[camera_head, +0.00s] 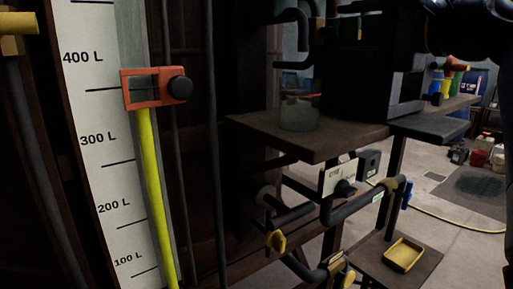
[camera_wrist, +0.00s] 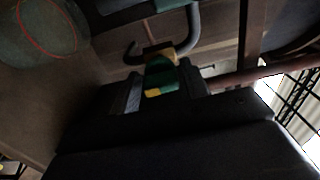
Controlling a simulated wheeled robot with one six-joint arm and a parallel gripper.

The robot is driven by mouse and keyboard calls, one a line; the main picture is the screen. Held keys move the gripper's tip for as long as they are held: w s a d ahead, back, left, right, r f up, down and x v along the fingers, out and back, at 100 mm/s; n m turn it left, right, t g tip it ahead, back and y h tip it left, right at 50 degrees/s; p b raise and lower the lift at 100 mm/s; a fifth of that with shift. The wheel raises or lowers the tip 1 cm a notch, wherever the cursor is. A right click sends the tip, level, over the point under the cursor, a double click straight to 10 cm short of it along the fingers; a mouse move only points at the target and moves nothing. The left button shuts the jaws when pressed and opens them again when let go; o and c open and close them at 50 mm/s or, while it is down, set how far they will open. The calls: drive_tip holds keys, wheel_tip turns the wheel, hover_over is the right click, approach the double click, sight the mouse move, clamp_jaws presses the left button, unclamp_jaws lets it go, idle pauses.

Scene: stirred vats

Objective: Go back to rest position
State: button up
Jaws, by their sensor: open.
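My gripper (camera_wrist: 163,80) is open in the wrist view, with its two dark fingers apart. A green and yellow piece (camera_wrist: 160,76) shows between the fingers, next to a grey bent pipe (camera_wrist: 183,38). I cannot tell whether the fingers touch it. In the head view my dark arm reaches in from the top right, above the shelf. The fingers are hard to make out there against the dark background.
A glass jar (camera_head: 299,112) stands on the brown shelf (camera_head: 310,138). Below are pipes with yellow valve handles (camera_head: 276,241) and a yellow tray (camera_head: 404,254). A level gauge (camera_head: 100,150) with an orange slider (camera_head: 140,88) stands at left. Open floor (camera_head: 455,245) lies at right.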

idle(0.3)
drive_tip(key=shift+b+v, duration=1.1)
drive_tip(key=shift+v, duration=4.35)
drive_tip(key=p+x, duration=0.2)
drive_tip(key=x, duration=0.9)
drive_tip(key=m+p, duration=0.1)
drive_tip(key=m, duration=0.2)
drive_tip(key=shift+s+d+r, duration=0.1)
drive_tip(key=m+p, duration=0.1)
drive_tip(key=m, duration=0.4)
drive_tip(key=m+p, duration=0.1)
drive_tip(key=m, duration=0.3)
drive_tip(key=shift+m, duration=1.9)
